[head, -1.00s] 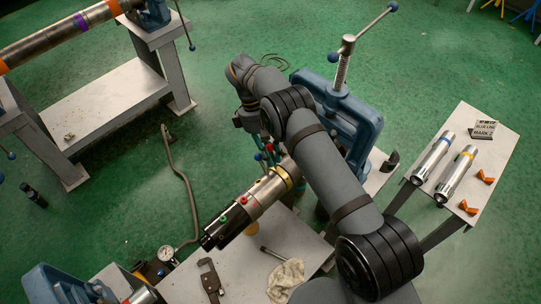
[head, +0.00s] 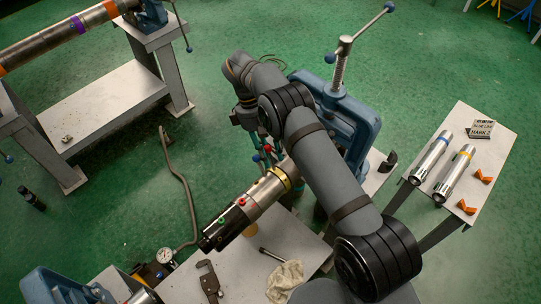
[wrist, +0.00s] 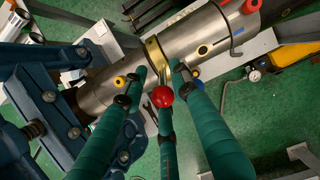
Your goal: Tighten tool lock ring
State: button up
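The tool (head: 245,205), a steel cylinder with a black end and colored knobs, is held level in a blue pipe vise (head: 349,125). The brass lock ring (head: 281,177) sits around the tool near the vise and also shows in the wrist view (wrist: 153,51). In the wrist view my gripper (wrist: 158,68) has long teal fingers, spread apart, with tips on the near side at the ring. A red ball (wrist: 162,95) covers part of the middle finger. I cannot tell whether the fingertips touch the ring. In the head view my arm partly hides the vise.
A right-hand table (head: 486,110) holds two steel cylinders (head: 431,158) and orange pieces. The grey bench (head: 190,288) below the tool holds a wrench (head: 209,282) and a rag (head: 285,278). A pressure gauge (head: 165,254) is at lower left. Open green floor lies left of the tool.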

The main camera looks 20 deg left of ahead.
notch_tip(320, 180, up, 8)
jog(key=shift+r, duration=0.25)
jog(key=shift+c, duration=0.3)
